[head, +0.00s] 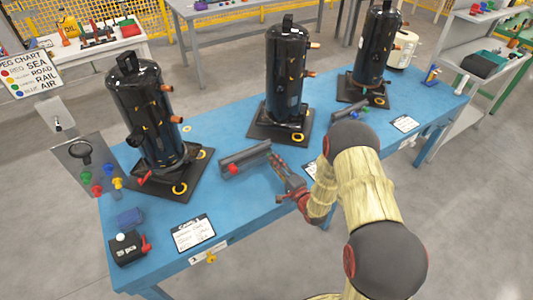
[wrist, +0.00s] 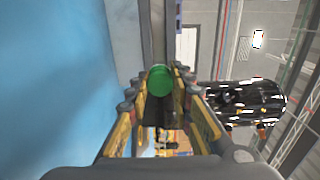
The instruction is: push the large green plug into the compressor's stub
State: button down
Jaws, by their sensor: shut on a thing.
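In the wrist view the green plug (wrist: 160,80) sits between the fingertips of my gripper (wrist: 159,92), which is shut on it. In the head view my gripper (head: 280,167) is low over the blue table, just right of a dark grey tray, and the plug cannot be made out there. Three black compressors stand on the table: left (head: 146,115), middle (head: 287,75) and right (head: 376,45). Each has copper-coloured stubs on its side. My gripper is in front of the middle compressor and apart from it. A dark compressor (wrist: 245,101) also shows at right in the wrist view.
The grey tray (head: 245,158) has a red piece (head: 233,169) at its near end. A peg stand (head: 88,165) with coloured pegs, a black box (head: 128,248) and a printed card (head: 193,233) are at left.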

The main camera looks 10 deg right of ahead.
jog(key=shift+v, duration=1.1)
jog(key=shift+r, duration=0.1)
dwell(1.1)
